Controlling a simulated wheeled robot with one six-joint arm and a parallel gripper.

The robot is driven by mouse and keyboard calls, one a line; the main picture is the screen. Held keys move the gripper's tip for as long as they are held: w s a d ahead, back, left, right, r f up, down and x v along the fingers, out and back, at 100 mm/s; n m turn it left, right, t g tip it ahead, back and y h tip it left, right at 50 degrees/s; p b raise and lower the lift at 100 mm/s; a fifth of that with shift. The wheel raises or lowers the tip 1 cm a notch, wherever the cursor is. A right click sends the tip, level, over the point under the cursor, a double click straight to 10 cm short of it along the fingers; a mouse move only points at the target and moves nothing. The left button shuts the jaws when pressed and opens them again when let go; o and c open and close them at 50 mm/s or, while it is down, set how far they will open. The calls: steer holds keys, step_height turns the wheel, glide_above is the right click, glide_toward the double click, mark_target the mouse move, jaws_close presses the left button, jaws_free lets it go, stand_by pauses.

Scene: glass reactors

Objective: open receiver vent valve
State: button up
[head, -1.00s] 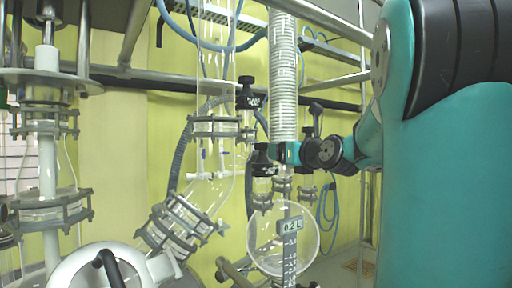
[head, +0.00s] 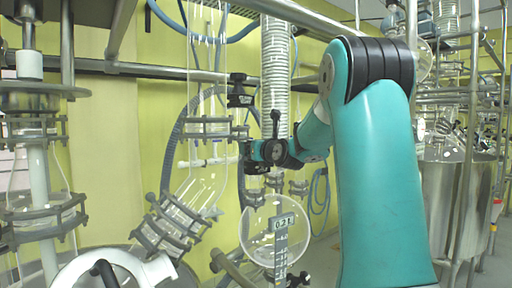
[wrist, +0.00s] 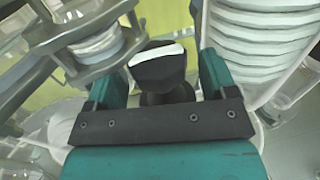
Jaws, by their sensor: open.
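The round glass receiver (head: 262,232) with a 0.2 L label hangs low at the centre of the head view. Above it is a black valve knob (head: 246,156), which I take to be its vent valve. In the wrist view the black knob (wrist: 158,68) has a white mark on top and stands between my fingers. My gripper (head: 256,150) is at the knob from the right. In the wrist view my gripper (wrist: 160,82) is open, with one teal finger on each side of the knob. I cannot tell whether either finger touches it.
A ribbed white hose (head: 275,75) runs down close to my gripper and also shows at the right of the wrist view (wrist: 262,50). Another black knob (head: 240,90) is higher up. Glass tubes with metal clamps (head: 207,128) stand to the left. A steel vessel (head: 450,200) is at right.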

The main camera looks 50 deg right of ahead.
steer(key=c, duration=0.9)
steer(key=shift+d+n+t+y, duration=0.2)
steer(key=shift+n+t+y, duration=0.3)
steer(key=shift+y, duration=0.4)
steer(key=n+y+p, duration=0.1)
steer(key=n+y, duration=0.1)
steer(key=y, duration=0.1)
steer(key=shift+s+d+r+y, duration=0.1)
steer(key=shift+y, duration=0.3)
steer(key=n+y+p, duration=0.3)
steer(key=y, duration=0.1)
steer(key=shift+r+p, duration=0.15)
steer(key=shift+p, duration=0.2)
steer(key=shift+n+y+p, duration=0.8)
steer(key=shift+y+p, duration=0.3)
steer(key=shift+f, duration=0.25)
